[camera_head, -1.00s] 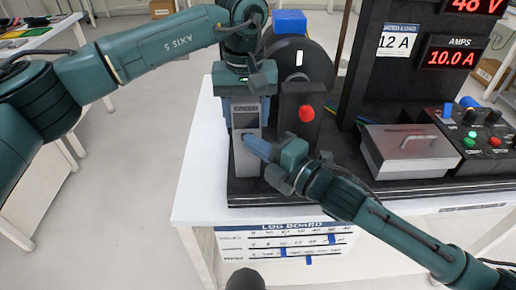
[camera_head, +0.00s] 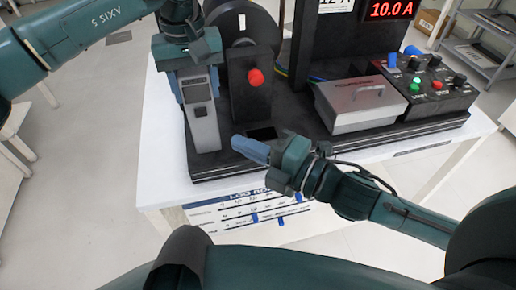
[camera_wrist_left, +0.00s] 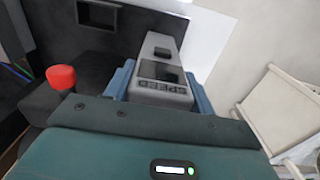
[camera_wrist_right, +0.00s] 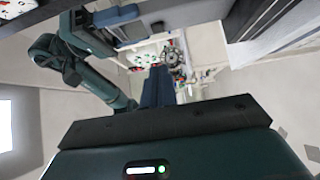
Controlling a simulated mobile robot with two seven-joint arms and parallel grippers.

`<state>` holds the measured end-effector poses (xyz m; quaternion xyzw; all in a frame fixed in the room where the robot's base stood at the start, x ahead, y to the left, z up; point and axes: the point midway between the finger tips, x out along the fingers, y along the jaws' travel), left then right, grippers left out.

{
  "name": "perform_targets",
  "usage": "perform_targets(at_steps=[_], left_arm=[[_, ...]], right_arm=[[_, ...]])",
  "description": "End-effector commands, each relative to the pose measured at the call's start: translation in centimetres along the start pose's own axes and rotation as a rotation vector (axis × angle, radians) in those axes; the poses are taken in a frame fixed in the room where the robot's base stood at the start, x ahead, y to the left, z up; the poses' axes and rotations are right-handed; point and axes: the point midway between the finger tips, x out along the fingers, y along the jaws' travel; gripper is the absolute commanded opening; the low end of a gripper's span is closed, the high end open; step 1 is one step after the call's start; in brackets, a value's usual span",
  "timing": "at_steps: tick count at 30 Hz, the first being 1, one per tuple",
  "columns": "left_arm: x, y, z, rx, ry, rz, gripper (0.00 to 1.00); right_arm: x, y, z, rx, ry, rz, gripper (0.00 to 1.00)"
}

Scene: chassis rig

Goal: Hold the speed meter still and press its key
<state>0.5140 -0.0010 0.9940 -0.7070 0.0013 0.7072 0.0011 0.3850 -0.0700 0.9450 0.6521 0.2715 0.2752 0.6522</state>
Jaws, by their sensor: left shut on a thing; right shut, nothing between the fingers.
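The speed meter (camera_head: 203,128) is a grey upright block with a dark screen near its top and a dark square key (camera_head: 200,112) on its front. My left gripper (camera_head: 194,82) comes from above, its blue fingers shut on the meter's two sides. In the left wrist view the meter (camera_wrist_left: 176,90) sits between the blue fingers, its screen and key (camera_wrist_left: 162,52) in sight. My right gripper (camera_head: 250,150) is shut and empty, its blue fingertips to the right of the meter's lower part and apart from the key. The fingers also show closed together in the right wrist view (camera_wrist_right: 157,88).
A black post with a red knob (camera_head: 255,78) stands just right of the meter, a dark wheel behind it. A grey box with a handle (camera_head: 358,103) and a button panel (camera_head: 432,90) stand further right. The white table's front edge (camera_head: 165,195) is near.

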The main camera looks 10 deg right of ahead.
Motion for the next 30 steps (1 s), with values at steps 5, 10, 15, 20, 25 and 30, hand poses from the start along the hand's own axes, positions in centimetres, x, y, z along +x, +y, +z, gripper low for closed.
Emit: perform_targets(at_steps=[5,10,15,20,25,30], left_arm=[[0.5,-0.1,0.1,-0.001,-0.007,-0.005,0.06],[0.5,-0.1,0.0,-0.003,-0.005,-0.005,0.06],[0.5,-0.1,0.0,-0.004,-0.004,-0.005,0.06],[0.5,-0.2,-0.1,-0.004,-0.003,-0.005,0.06],[0.5,-0.2,-0.1,-0.005,-0.002,-0.005,0.06],[0.4,-0.2,-0.1,-0.005,0.0,-0.004,0.62]], right_arm=[[-1.8,-0.1,0.0,0.003,0.0,-0.001,0.0],[-2.3,-0.1,-0.1,0.001,0.001,0.001,0.0],[-2.4,0.0,-0.1,0.001,0.001,0.002,0.0],[-2.3,0.0,-0.1,0.001,0.002,0.002,0.0],[-2.3,0.0,-0.1,0.002,0.002,0.002,0.0],[-2.3,0.0,-0.1,0.002,0.002,0.002,0.0]])
